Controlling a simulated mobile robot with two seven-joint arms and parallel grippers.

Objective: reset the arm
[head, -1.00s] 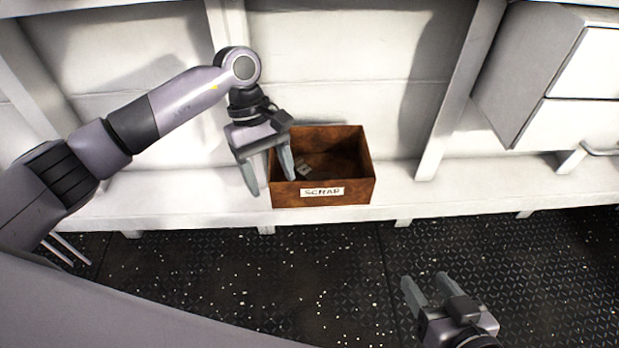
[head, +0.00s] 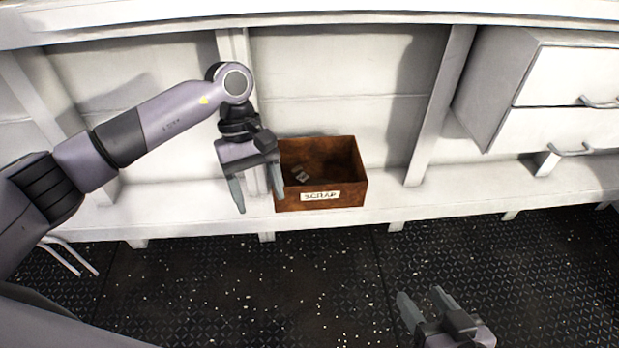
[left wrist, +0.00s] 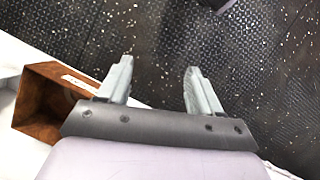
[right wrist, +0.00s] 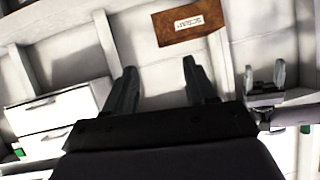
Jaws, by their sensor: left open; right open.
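My left gripper (head: 258,188) is open and empty. In the head view it points down just left of the scrap box, partly in front of its left edge. Its spread fingers (left wrist: 158,85) also show in the left wrist view, with the dark floor beyond them. My right gripper (head: 423,298) is open and empty, low over the floor at the bottom right of the head view. Its spread fingers also show in the right wrist view (right wrist: 160,85), where my left gripper (right wrist: 265,75) appears at the right.
A rusty brown box (head: 345,188) labelled SCRAP stands on the low white shelf (head: 400,195), with a small grey piece (head: 301,175) inside. White drawers (head: 570,80) are at the right. The dark riveted floor (head: 250,290) in front is mostly clear.

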